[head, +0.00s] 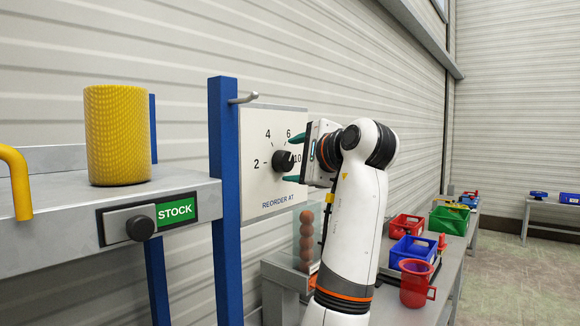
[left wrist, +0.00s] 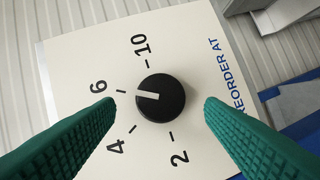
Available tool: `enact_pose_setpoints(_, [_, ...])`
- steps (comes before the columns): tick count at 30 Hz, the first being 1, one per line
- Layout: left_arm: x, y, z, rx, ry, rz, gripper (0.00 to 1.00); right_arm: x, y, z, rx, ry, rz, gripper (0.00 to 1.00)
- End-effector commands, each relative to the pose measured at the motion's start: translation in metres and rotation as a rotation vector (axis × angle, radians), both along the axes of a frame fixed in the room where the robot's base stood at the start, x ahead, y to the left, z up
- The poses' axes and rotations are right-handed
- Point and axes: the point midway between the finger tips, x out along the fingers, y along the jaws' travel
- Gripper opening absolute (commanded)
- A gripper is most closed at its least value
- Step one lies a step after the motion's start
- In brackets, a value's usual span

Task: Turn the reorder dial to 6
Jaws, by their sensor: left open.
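The reorder dial is a round black knob (head: 283,161) on a pale panel (head: 262,190) marked 2, 4, 6 and 10, with "REORDER AT" below. In the left wrist view the knob (left wrist: 165,108) has a white pointer line, which points at or very near the 6 tick. My left gripper (head: 294,158) is open in front of the panel. In the left wrist view its green fingers (left wrist: 158,106) lie on opposite sides of the knob, with a visible gap on each side. My right gripper is not in view.
A blue post (head: 224,200) with a hook stands just left of the panel. A shelf (head: 60,235) with a yellow cylinder (head: 118,135) and a STOCK sign (head: 175,211) is at left. Red, blue and green bins (head: 408,228) and a red cup (head: 414,288) stand on a bench at right.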

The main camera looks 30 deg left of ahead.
Motion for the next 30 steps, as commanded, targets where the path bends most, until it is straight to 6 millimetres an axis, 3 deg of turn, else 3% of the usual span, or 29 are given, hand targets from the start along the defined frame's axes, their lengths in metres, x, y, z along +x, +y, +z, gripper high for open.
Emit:
enact_pose_setpoints(3, [-0.010, -0.026, 0.000, 0.001, -0.002, -0.005, 0.63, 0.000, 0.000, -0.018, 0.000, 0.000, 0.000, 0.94])
enact_pose_setpoints(12, [-0.032, -0.074, 0.012, 0.001, 0.000, -0.002, 0.63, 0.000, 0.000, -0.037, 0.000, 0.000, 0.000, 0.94])
enact_pose_setpoints(18, [-0.037, -0.084, 0.016, 0.000, 0.002, 0.000, 0.63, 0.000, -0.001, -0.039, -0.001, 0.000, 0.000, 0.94])
enact_pose_setpoints(30, [-0.037, -0.084, 0.016, 0.000, 0.002, 0.000, 0.63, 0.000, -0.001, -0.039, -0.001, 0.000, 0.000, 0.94])
